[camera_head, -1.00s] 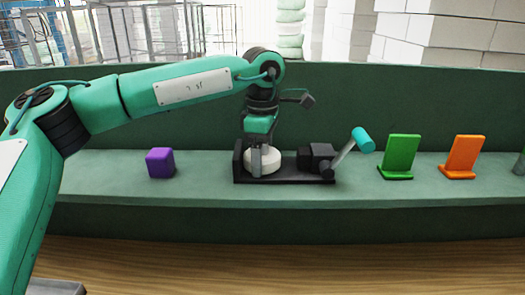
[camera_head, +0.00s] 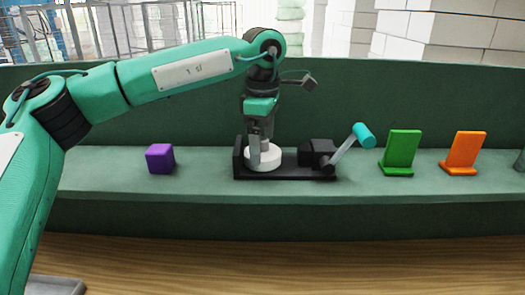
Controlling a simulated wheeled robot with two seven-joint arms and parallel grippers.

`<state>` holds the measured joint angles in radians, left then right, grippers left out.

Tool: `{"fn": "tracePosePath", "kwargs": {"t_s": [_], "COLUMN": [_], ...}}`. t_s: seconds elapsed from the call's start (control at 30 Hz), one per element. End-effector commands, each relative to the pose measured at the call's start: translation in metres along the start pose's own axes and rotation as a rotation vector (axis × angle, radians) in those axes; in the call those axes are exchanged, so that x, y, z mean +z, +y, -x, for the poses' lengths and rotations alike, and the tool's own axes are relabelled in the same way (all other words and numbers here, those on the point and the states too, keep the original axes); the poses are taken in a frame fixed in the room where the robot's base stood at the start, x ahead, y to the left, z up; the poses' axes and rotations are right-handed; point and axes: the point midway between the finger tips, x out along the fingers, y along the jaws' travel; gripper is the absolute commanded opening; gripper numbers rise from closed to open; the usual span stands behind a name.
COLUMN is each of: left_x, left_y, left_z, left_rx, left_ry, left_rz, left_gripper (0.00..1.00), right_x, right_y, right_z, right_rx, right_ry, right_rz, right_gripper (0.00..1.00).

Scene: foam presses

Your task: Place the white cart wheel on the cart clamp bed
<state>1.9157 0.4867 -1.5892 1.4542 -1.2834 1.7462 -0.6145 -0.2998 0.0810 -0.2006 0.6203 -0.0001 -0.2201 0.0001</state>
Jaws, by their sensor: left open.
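The white cart wheel (camera_head: 265,160) lies flat on the black cart clamp bed (camera_head: 290,173), at its left end against the upright end block. The clamp has a black block on the right and a lever with a teal handle (camera_head: 363,135), tilted up to the right. My left gripper (camera_head: 260,150) is open just above the wheel and points down. One finger shows in front of the wheel and partly hides it. My right gripper is not in view.
A purple cube (camera_head: 160,158) stands on the green bench (camera_head: 208,180) left of the clamp. A green stand (camera_head: 401,152) and an orange stand (camera_head: 464,153) are to the right. A dark green wall rises behind the bench.

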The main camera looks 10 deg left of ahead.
Motion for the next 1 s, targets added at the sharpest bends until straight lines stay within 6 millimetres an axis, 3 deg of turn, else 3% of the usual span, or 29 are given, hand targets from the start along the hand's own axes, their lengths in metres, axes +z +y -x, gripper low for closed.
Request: {"fn": "tracePosePath", "kwargs": {"t_s": [0.2, 0.4, 0.6, 1.0], "left_x": [0.001, 0.001, 0.0, 0.0], "left_y": [0.0, 0.001, 0.0, 0.0], "left_z": [0.048, 0.081, 0.094, 0.094], "left_rx": [0.003, 0.001, -0.001, -0.001], "left_ry": [-0.001, -0.001, -0.001, -0.001], "left_rz": [0.0, 0.0, -0.001, -0.001], "left_gripper": [0.97, 0.97, 0.97, 0.97], "right_x": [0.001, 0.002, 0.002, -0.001], "right_y": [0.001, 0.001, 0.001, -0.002], "right_z": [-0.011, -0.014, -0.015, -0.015], "right_rx": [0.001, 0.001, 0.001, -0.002], "right_ry": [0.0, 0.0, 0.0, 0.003], "right_rz": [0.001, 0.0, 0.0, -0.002], "right_gripper": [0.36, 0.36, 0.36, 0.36]}}
